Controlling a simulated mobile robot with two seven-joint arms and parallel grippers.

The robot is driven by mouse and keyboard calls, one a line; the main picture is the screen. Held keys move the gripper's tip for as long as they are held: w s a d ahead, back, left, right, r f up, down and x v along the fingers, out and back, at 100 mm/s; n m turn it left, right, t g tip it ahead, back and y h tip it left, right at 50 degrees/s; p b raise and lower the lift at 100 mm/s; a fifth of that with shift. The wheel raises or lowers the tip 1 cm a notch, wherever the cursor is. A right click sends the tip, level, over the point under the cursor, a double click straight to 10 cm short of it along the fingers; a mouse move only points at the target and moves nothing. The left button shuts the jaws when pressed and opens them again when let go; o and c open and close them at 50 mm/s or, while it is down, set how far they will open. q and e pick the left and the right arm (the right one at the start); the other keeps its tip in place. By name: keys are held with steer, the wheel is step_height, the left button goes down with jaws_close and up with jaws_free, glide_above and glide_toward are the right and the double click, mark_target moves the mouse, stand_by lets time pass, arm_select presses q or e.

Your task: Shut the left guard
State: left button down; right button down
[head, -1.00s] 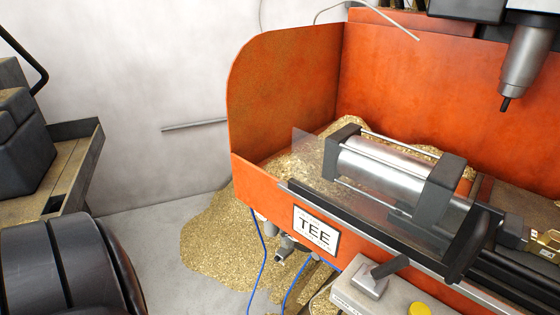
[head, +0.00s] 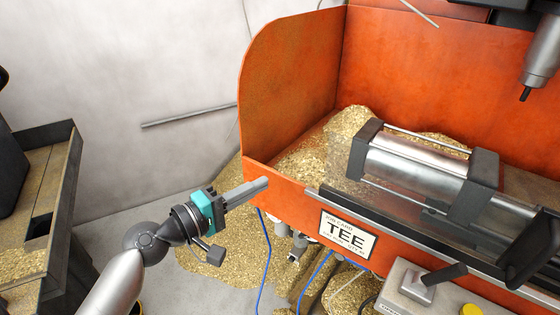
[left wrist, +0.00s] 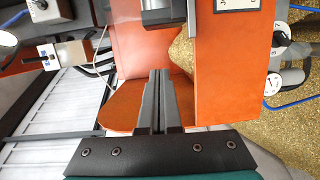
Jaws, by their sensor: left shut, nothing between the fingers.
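The likely left guard is a clear sheet (head: 338,158) on a black rail (head: 400,232) along the front edge of the orange drilling enclosure (head: 290,90). The sheet is faint, and I cannot tell exactly how far it is shut. A black block (head: 528,250) stands at the rail's right end. My left gripper (head: 266,183) is shut and empty, just left of the enclosure's front left corner, left of the rail. In the left wrist view its fingers (left wrist: 159,75) point toward the orange wall (left wrist: 230,75). My right gripper is not in view.
A silver cylinder in black end blocks (head: 415,165) lies inside the enclosure among brass chips (head: 352,123). A drill (head: 541,60) hangs at right. A control box with a lever (head: 420,288) is below. Blue cables (head: 264,250) hang under the front. A cart (head: 60,190) stands left.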

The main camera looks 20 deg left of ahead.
arm_select(q)
steer(key=w+d+r+p, duration=0.2)
steer(key=w+d+p, duration=0.1)
steer(key=w+d, duration=0.4)
steer(key=shift+w+d+r+h, duration=0.15)
steer(key=shift+w+d+h, duration=0.25)
steer(key=shift+d, duration=0.3)
steer(key=shift+s, duration=0.1)
